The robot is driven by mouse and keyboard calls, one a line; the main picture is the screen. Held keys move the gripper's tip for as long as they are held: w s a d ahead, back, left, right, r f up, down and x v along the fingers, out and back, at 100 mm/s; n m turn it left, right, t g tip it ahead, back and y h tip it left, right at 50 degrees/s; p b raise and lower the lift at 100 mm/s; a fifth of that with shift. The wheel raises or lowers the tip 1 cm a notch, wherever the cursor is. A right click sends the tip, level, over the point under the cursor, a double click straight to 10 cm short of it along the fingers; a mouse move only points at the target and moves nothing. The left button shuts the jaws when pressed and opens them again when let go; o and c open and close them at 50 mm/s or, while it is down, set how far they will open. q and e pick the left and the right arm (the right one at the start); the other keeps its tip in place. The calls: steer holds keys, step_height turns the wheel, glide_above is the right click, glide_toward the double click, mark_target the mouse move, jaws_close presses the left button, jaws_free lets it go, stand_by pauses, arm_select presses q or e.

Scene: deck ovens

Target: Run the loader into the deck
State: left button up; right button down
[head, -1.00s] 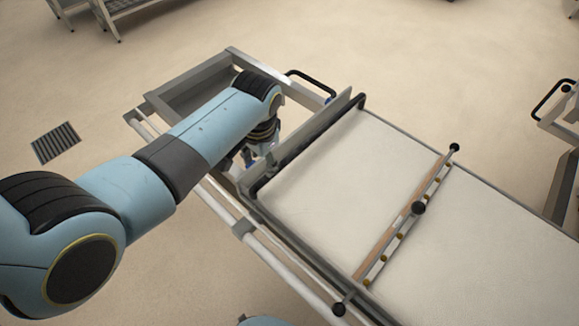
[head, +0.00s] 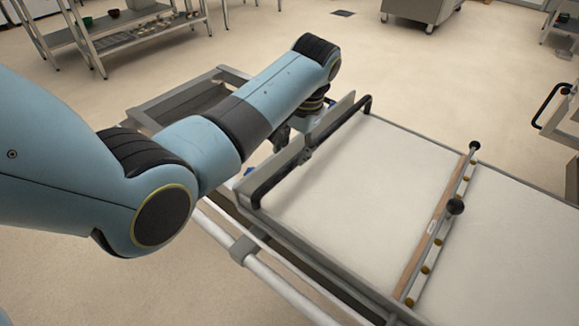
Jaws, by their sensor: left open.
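The loader is a long flat bed with a pale cloth surface (head: 345,190) and a metal frame, running to the lower right. A black handle bar (head: 282,177) spans its near left end, beside an upright metal plate. My left gripper (head: 284,138) hangs at the end of the blue arm, just behind this plate, on the side away from the cloth. It is open, and its fingertips are partly hidden by the arm and plate. It looks apart from the handle. My right gripper is out of view. No oven deck opening shows.
A wooden crossbar (head: 427,246) with black knobs lies across the cloth. A grey frame (head: 222,72) extends behind my left arm, with a white rail (head: 272,277) along the near side. A rack with shelves (head: 130,38) stands at upper left. Open floor lies beyond the loader.

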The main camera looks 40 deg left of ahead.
mark_target(289, 165)
arm_select(q)
steer(key=f, duration=0.4)
steer(key=shift+a+f+b, duration=0.3)
steer(key=shift+a+b, duration=0.1)
steer(key=shift+w+a+f, duration=0.1)
steer(key=shift+a+f, duration=0.05)
steer(key=shift+f, duration=0.3)
steer(key=shift+c, duration=1.1)
jaws_close()
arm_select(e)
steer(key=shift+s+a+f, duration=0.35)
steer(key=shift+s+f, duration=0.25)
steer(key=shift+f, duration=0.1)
